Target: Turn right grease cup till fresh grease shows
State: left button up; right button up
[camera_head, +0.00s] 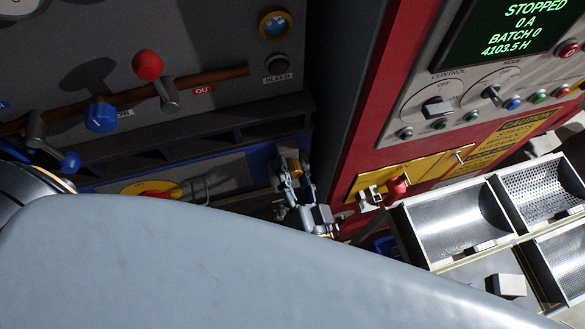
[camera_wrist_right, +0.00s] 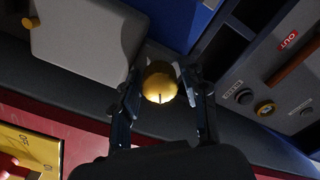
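The brass grease cup (camera_head: 291,160) sits at the right end of the blue panel, low in the corner beside the red cabinet. In the right wrist view its round golden cap (camera_wrist_right: 160,86) lies between my fingers, with a small dark mark near its lower edge. My right gripper (camera_head: 288,172) reaches up to the cup, one finger on each side. In the wrist view its fingertips (camera_wrist_right: 161,80) come very close to the cap's sides; whether both touch is unclear. No fresh grease can be made out. My left gripper is not in view.
A dark ledge (camera_head: 200,140) runs above the cup. A red-knobbed lever (camera_head: 148,66) and a blue knob (camera_head: 101,115) stick out at upper left. A yellow plate with a red knob (camera_head: 397,188) is right of my gripper. Metal trays (camera_head: 400,225) stand at lower right.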

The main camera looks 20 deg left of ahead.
jog(key=shift+o, duration=0.2)
jog(key=shift+f, duration=0.15)
jog(key=shift+s+d, duration=0.1)
jog(key=shift+s, duration=0.05)
jog(key=shift+s+d, duration=0.15)
jog(key=shift+s, duration=0.15)
jog(key=v, duration=0.7)
